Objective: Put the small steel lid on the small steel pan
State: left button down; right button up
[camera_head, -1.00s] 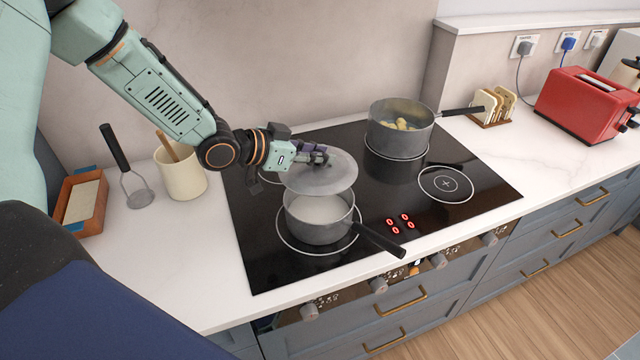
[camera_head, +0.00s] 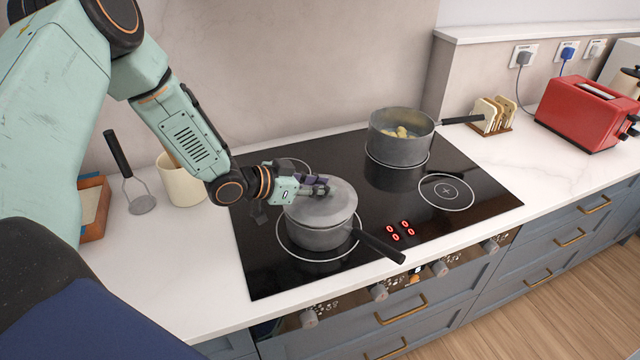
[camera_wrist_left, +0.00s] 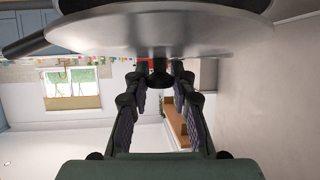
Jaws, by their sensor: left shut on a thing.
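The small steel pan (camera_head: 318,238) stands on the front left ring of the black hob, its dark handle pointing to the lower right. The small steel lid (camera_head: 322,208) lies level over the pan's mouth and hides what is inside. In the head view it looks to be on the rim; I cannot tell whether it is fully seated. My left gripper (camera_head: 318,185) is shut on the lid's knob. My right gripper is not in view.
A larger pan (camera_head: 398,140) with yellowish food stands on the back right of the hob (camera_head: 430,215). A cream pot (camera_head: 182,182), a masher (camera_head: 140,203) and a brown box (camera_head: 95,208) stand left. A toast rack (camera_head: 492,118) and red toaster (camera_head: 588,112) stand right.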

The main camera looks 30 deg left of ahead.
pick_arm(q)
jog(key=shift+w+a+f, duration=0.2)
jog(key=shift+w+f, duration=0.05)
jog(key=shift+f, duration=0.35)
jog(key=c, duration=1.5)
grip_release()
jog(key=o, duration=0.4)
jog(key=shift+s+d+r, duration=0.15)
jog(key=shift+s+r, duration=0.05)
jog(key=shift+s, duration=0.05)
jog(key=shift+w, duration=0.15)
